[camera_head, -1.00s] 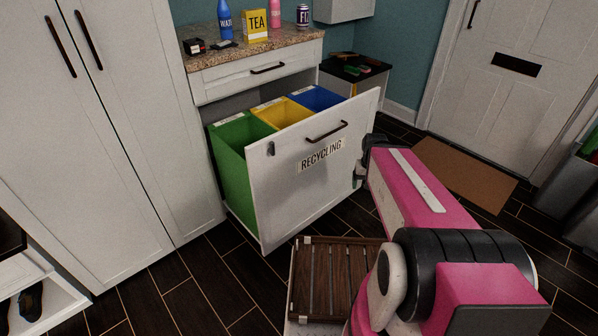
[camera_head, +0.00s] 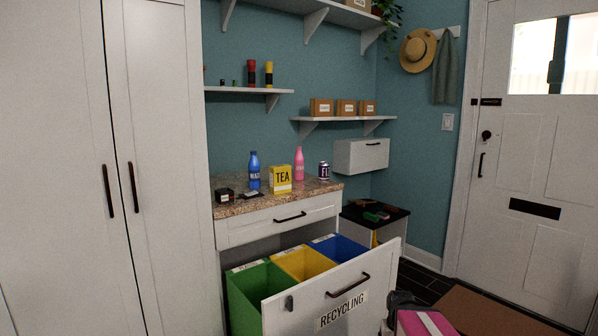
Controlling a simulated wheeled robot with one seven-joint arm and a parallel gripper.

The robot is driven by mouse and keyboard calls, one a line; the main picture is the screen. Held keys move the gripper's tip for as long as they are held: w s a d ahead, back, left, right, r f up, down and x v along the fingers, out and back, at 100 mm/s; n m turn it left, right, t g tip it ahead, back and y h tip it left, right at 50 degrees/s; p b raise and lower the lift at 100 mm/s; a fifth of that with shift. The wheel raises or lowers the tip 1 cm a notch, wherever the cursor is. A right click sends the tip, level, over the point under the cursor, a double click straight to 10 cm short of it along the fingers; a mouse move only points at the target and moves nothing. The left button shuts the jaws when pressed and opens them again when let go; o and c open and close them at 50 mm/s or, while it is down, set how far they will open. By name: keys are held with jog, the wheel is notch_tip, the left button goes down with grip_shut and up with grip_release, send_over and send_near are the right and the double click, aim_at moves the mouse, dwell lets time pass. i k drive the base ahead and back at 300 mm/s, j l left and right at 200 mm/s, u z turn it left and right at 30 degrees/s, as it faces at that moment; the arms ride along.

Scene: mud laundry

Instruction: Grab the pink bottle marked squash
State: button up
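A pink bottle (camera_head: 299,164) stands upright at the back of the speckled stone counter (camera_head: 233,208). It is behind and to the right of the yellow TEA box (camera_head: 280,180) and left of a dark can (camera_head: 323,170). Any squash marking on it is too small to read. Only a pink part of my arm shows at the bottom right edge, below and in front of the counter. My gripper's fingers cannot be made out.
A recycling drawer (camera_head: 335,300) is pulled out below the counter, with green, yellow and blue bins. A blue bottle (camera_head: 254,171) and small dark items stand left of the TEA box. A grey wall box (camera_head: 361,155) hangs right of the counter. Shelves are above.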

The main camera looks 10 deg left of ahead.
aim_at(298, 158)
jog(key=i+l, duration=0.95)
jog(key=l, duration=0.25)
jog(key=i+l, duration=0.8)
jog(key=i+l+u, duration=0.1)
jog(key=i+l, duration=0.2)
jog(key=l, duration=0.25)
jog(key=i+l+u, duration=0.1)
jog(key=i+l, duration=0.45)
jog(key=l, duration=0.35)
jog(key=i+l+u, duration=0.35)
jog(key=u, duration=0.15)
jog(key=k+j+u, duration=0.2)
jog(key=u, duration=0.15)
jog(key=k+j+u, duration=0.15)
jog(key=j+u, duration=0.15)
jog(key=j, duration=0.1)
